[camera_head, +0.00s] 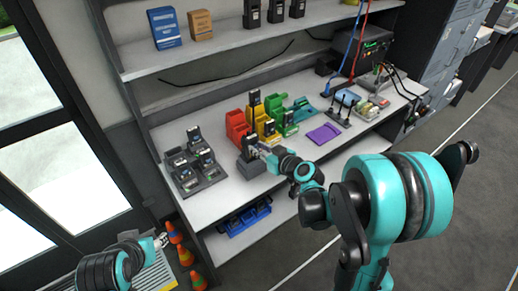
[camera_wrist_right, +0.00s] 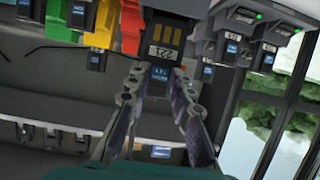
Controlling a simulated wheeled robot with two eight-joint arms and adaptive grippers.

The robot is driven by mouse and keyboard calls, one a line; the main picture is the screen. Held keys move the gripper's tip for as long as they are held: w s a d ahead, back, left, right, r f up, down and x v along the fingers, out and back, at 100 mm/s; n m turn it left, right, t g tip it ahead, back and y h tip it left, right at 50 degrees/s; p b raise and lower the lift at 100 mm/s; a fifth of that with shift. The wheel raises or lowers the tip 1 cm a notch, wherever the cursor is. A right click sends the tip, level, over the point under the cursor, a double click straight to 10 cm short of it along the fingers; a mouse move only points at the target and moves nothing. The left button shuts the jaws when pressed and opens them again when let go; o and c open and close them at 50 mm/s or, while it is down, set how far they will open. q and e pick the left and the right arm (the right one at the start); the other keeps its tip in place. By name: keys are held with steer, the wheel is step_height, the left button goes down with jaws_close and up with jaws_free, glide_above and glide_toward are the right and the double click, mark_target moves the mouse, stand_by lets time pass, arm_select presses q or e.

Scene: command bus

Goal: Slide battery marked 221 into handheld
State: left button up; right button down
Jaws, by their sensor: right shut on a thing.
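The battery marked 221 (camera_wrist_right: 165,45) is dark with gold contacts and a white number label, which reads upside down in the right wrist view. My right gripper (camera_wrist_right: 160,85) has its fingers closed on either side of it, beside a blue label. In the head view, my right gripper (camera_head: 262,151) is at a dark grey block (camera_head: 251,168) on the bench's front edge. I cannot tell which device is the handheld, nor whether the battery touches it. My left gripper (camera_head: 160,240) is low at the left, away from the bench; its finger opening is too small to judge.
A charger tray (camera_head: 190,180) with several slots stands left on the bench. Red (camera_head: 236,125), yellow (camera_head: 264,119) and green holders stand behind the grey block. A purple pad (camera_head: 323,134) lies to the right. Orange cones (camera_head: 186,256) stand on the floor, below the bench.

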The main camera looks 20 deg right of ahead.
steer(key=shift+f+b, duration=1.15)
steer(key=shift+f, duration=0.15)
steer(key=shift+f+b, duration=0.25)
steer(key=shift+b, duration=0.05)
steer(key=c, duration=1.3)
jaws_free()
steer(key=shift+o, duration=0.2)
steer(key=v, duration=1.2)
steer(key=s+a+f+m+g+h, duration=0.1)
steer(key=s+m+g+h, duration=0.1)
steer(key=s, duration=0.5)
steer(key=s+a+f+m+g+h, duration=0.1)
steer(key=s+g, duration=0.3)
steer(key=s, duration=0.4)
steer(key=shift+s+a+m+h, duration=0.2)
steer(key=shift+a+m+h, duration=0.3)
steer(key=shift+a+h, duration=0.4)
